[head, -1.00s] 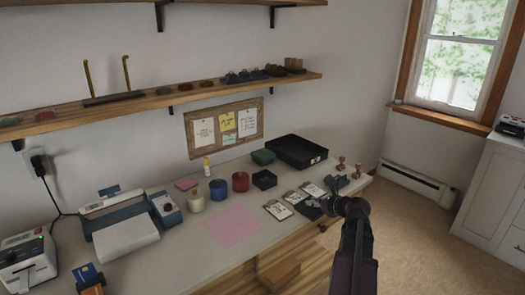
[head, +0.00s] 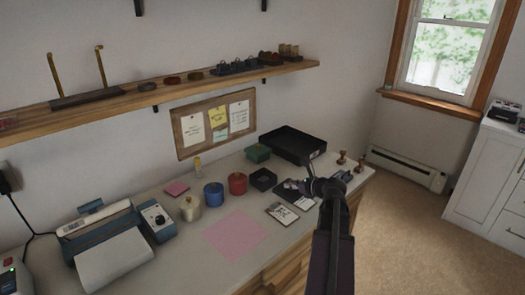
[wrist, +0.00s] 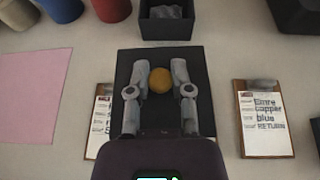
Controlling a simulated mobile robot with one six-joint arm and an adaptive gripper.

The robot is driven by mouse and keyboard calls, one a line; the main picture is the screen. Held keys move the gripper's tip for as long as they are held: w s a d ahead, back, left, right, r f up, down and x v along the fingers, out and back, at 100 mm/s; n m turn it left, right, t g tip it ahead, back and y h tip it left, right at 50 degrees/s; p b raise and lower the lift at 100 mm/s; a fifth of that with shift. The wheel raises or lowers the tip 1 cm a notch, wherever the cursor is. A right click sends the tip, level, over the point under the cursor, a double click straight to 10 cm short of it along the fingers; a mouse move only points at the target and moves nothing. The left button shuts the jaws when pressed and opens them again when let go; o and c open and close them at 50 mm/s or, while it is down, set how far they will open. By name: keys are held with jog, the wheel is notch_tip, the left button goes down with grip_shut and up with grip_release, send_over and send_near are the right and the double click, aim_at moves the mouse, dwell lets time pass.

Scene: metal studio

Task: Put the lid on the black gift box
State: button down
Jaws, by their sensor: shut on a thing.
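The black gift box (head: 262,180) stands open on the desk, with something grey inside. It also shows at the top of the wrist view (wrist: 150,30). The flat, square black lid (wrist: 205,62) has a round gold knob (wrist: 161,79). My gripper (wrist: 160,80) is shut on this knob, one finger on each side. The lid is just in front of the box in the wrist view, apart from its opening. In the head view, my gripper (head: 309,184) partly hides the lid (head: 285,191). The lid covers part of a clipboard; its height above the desk is hard to tell.
Clipboards (wrist: 263,118) (head: 282,213) lie around the lid. Red (head: 237,184), blue (head: 213,195) and cream (head: 190,208) round boxes stand left of the black box. A green box (head: 258,153) and a large black tray (head: 318,143) are behind. A pink sheet (head: 235,234) lies at front left.

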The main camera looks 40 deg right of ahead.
jog(key=shift+w+d, duration=0.1)
dwell(0.4)
jog(key=shift+w+r+p, duration=0.3)
jog(key=shift+w+r, duration=0.05)
jog(key=shift+w, duration=0.15)
jog(key=w+r+p, duration=0.3)
jog(key=w, duration=0.4)
jog(key=w+a+r+p, duration=0.1)
jog(key=w+r+p, duration=0.2)
jog(key=w, duration=0.4)
jog(key=shift+m+h, duration=0.3)
jog(key=shift+f, duration=0.1)
notch_tip(320, 180, down, 6)
jog(key=b, duration=0.6)
jog(key=shift+f+b, duration=1.15)
jog(key=shift+b, duration=0.1)
dwell(1.8)
